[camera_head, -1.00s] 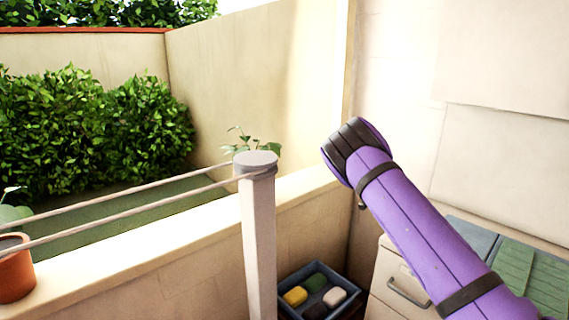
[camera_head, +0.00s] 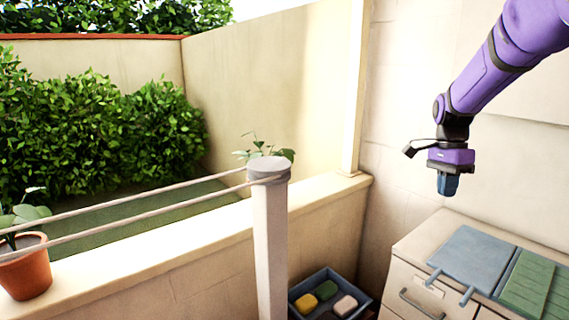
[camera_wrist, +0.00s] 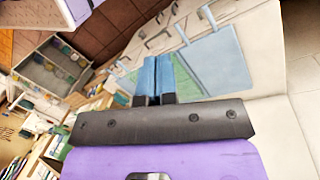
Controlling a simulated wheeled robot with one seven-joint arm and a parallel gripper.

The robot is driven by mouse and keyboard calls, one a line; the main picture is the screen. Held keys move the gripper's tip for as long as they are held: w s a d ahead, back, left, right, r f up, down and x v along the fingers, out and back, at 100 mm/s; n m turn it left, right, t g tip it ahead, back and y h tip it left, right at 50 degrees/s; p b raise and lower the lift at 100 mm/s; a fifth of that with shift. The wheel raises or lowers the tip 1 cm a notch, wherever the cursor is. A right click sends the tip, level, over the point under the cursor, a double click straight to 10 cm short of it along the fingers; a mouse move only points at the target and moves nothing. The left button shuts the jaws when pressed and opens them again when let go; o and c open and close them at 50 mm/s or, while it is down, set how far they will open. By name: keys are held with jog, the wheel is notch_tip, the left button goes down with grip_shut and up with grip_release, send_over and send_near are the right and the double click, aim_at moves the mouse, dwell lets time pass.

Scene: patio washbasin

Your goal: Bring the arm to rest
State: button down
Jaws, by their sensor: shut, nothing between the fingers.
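My purple arm reaches in from the upper right in the head view. My gripper (camera_head: 447,184) hangs from it, pointing down, above the cabinet (camera_head: 418,244) and apart from it. Its blue fingers are together with nothing between them. In the wrist view the blue fingers (camera_wrist: 152,78) also show side by side, closed. No object is held.
On the cabinet top lie a blue-grey board (camera_head: 474,254) and a green ribbed mat (camera_head: 528,285). A dark crate (camera_head: 363,297) with several coloured pieces stands on the floor. A white post (camera_head: 270,240) with ropes and a potted plant (camera_head: 25,270) stand left. Air around the gripper is clear.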

jog(key=s+a+r+n+t, duration=0.2)
jog(key=s+r+n, duration=0.2)
jog(key=s, duration=0.4)
jog(key=s+a+r+n+t, duration=0.2)
jog(key=s+r+n, duration=0.3)
jog(key=s, duration=0.3)
jog(key=s+a+n+t, duration=0.3)
jog(key=s+n, duration=0.4)
jog(key=s, duration=0.5)
jog(key=shift+s+a+f+t, duration=0.25)
jog(key=shift+s+f+t, duration=0.05)
jog(key=shift+s+f, duration=0.1)
